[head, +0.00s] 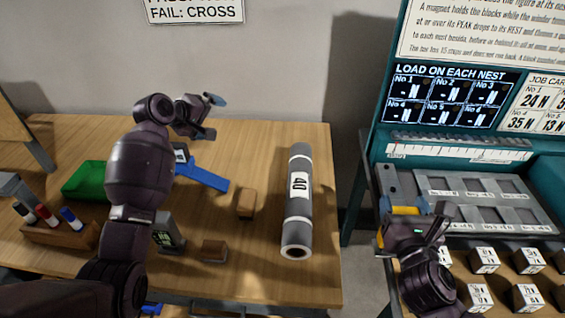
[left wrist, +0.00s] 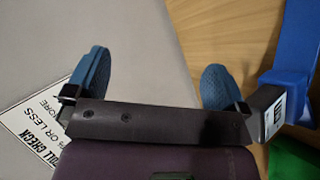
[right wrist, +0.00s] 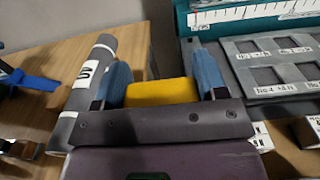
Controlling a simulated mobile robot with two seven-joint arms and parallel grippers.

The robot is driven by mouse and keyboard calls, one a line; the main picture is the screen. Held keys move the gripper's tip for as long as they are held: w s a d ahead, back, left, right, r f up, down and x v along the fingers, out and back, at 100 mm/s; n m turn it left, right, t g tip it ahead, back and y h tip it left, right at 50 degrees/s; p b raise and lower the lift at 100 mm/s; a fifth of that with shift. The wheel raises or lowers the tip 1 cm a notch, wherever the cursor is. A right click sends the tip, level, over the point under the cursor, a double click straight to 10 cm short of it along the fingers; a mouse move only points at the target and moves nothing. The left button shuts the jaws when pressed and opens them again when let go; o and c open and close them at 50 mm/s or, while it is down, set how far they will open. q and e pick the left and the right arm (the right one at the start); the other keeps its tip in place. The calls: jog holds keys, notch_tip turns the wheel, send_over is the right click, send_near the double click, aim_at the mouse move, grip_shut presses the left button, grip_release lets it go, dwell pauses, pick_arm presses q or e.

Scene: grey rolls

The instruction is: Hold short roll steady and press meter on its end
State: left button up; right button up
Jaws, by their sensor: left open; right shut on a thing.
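A grey roll (head: 298,215) with white bands and a label that looks like 40 lies on the wooden table's right side. Its near end shows a pale ring with a dark hole. It also shows in the right wrist view (right wrist: 80,98). My left gripper (head: 212,116) is open and empty above the back of the table, well left of the roll. My right gripper (head: 405,222) is shut on a yellow piece (head: 405,210), to the right of the roll and apart from it. The yellow piece sits between blue fingertips in the right wrist view (right wrist: 161,92). I cannot tell which thing is the meter.
A blue tool (head: 205,179), two wooden blocks (head: 246,203) (head: 214,250), a device with a green display (head: 168,235), a green tray (head: 84,182) and a wooden marker rack (head: 60,233) are on the table. A teal bench (head: 455,150) stands right, across a gap.

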pick_arm(q)
jog(key=s+d+f+m+g, duration=0.2)
jog(key=d+g, duration=0.1)
jog(key=d, duration=0.3)
jog(key=s+d+f+m+g, duration=0.1)
jog(key=d+f+m+g, duration=0.1)
jog(key=d, duration=0.4)
jog(key=m+g+y, duration=0.1)
jog(key=m+g, duration=0.3)
jog(key=g, duration=0.1)
send_near(299, 194)
jog(key=w+f, duration=0.3)
jog(key=x, duration=1)
jog(key=shift+w+d+f, duration=0.1)
jog(key=shift+w+f, duration=0.05)
jog(key=shift+f, duration=0.2)
jog(key=c, duration=1.1)
